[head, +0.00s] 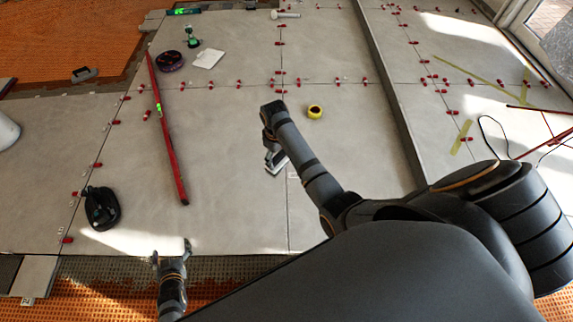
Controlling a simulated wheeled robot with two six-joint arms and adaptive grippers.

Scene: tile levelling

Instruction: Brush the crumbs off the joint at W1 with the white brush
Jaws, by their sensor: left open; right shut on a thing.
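My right gripper (271,143) is over the middle tile, below the bend of my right wrist, and is partly hidden by it. It is shut on a pale object, which looks like the white brush (277,164), low over the tile close to a joint (289,215) running up the picture. A small pale label lies by that joint, too small to read, so I cannot confirm it is W1. Crumbs are too small to make out. My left gripper (171,251) is open and empty over the floor's near edge.
A red level (166,130) lies left of the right gripper. A yellow tape roll (315,111) lies to its right. A black suction cup tool (101,208) stands at left. Red clips line several joints. A raised step edge (395,120) runs at right.

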